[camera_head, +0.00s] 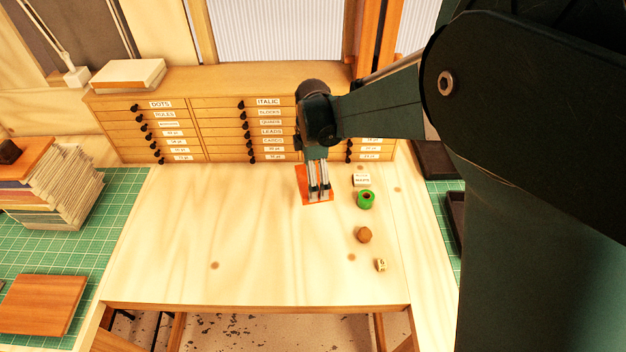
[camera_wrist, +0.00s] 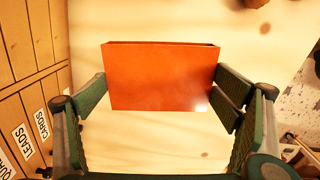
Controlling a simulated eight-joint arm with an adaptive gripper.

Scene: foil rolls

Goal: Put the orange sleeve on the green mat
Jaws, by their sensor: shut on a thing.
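The orange sleeve (camera_head: 301,180) is a flat, box-like piece near the drawer cabinet, partly hidden behind my gripper (camera_head: 318,190). In the wrist view the sleeve (camera_wrist: 160,78) shows its broad face and a dark, narrow opening along its top edge. My gripper is shut on it, with one finger at each side edge. I cannot tell whether the sleeve touches the table. Green gridded matting (camera_head: 125,190) lies at the left, beyond the pale tabletop. More green gridded matting (camera_head: 443,186) shows at the right, partly covered by dark trays and my arm.
A green roll (camera_head: 366,200), a small white labelled block (camera_head: 361,180), a brown round object (camera_head: 364,235) and a small yellowish block (camera_head: 381,265) stand right of my gripper. The drawer cabinet (camera_head: 225,125) is behind. A paper stack (camera_head: 62,190) and brown board (camera_head: 43,303) occupy the left matting.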

